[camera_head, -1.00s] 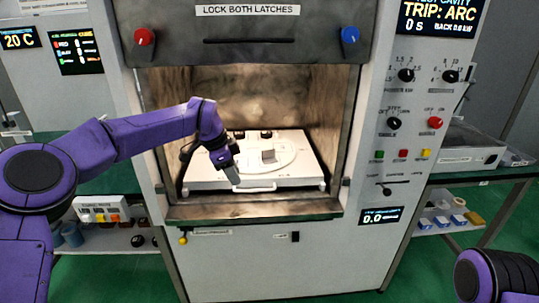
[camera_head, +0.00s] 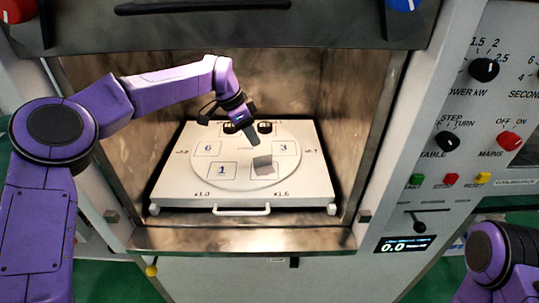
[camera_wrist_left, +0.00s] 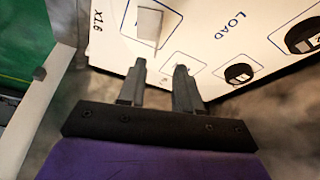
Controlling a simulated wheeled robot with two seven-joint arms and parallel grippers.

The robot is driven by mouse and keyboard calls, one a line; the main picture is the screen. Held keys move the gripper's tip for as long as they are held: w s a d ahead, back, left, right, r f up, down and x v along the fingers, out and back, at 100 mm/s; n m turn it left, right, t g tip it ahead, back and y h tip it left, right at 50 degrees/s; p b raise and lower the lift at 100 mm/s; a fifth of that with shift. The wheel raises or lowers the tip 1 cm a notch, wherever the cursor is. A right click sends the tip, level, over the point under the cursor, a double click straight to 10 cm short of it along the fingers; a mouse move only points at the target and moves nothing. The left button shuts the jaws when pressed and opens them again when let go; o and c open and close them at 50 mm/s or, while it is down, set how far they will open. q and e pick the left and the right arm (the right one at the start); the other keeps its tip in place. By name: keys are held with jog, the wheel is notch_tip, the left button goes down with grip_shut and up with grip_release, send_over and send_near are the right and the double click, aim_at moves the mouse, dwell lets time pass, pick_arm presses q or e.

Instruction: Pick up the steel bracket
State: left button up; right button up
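The steel bracket, a small grey angled piece (camera_head: 262,165), stands on the front right of the round white turntable (camera_head: 200,172) inside the open cavity. In the left wrist view the bracket (camera_wrist_left: 149,22) shows as a pale upright plate just beyond the fingertips. My left gripper (camera_head: 252,139) is over the turntable, just behind and left of the bracket in the head view. In the wrist view its two fingers (camera_wrist_left: 160,66) are apart with nothing between them. My right gripper is out of view; only part of my right arm shows at lower right.
The turntable sits in a white tray (camera_head: 170,197) with a front handle (camera_head: 240,210). Black round pieces (camera_head: 265,127) stand at the tray's back. Cavity walls flank the arm, and a raised door (camera_head: 300,25) hangs above. A control panel (camera_head: 440,160) is at right.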

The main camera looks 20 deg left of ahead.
aim_at(263, 157)
pick_arm(q)
jog(key=f, duration=0.1)
jog(key=d+f, duration=0.1)
jog(key=f+p, duration=0.1)
jog(key=shift+s+d+f, duration=0.25)
jog(key=shift+s+f, duration=0.1)
jog(key=x, duration=0.1)
jog(key=p+x, duration=0.1)
jog(key=x, duration=0.1)
jog(key=w+p+x, duration=0.1)
jog(key=x, duration=0.1)
jog(key=shift+a+f, duration=0.1)
jog(key=shift+a, duration=0.15)
jog(key=shift+d+f, duration=0.1)
jog(key=shift+f, duration=0.1)
jog(key=shift+s, duration=0.1)
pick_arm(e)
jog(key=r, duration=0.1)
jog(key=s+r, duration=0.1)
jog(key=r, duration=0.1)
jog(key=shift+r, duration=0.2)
pick_arm(q)
grip_shut()
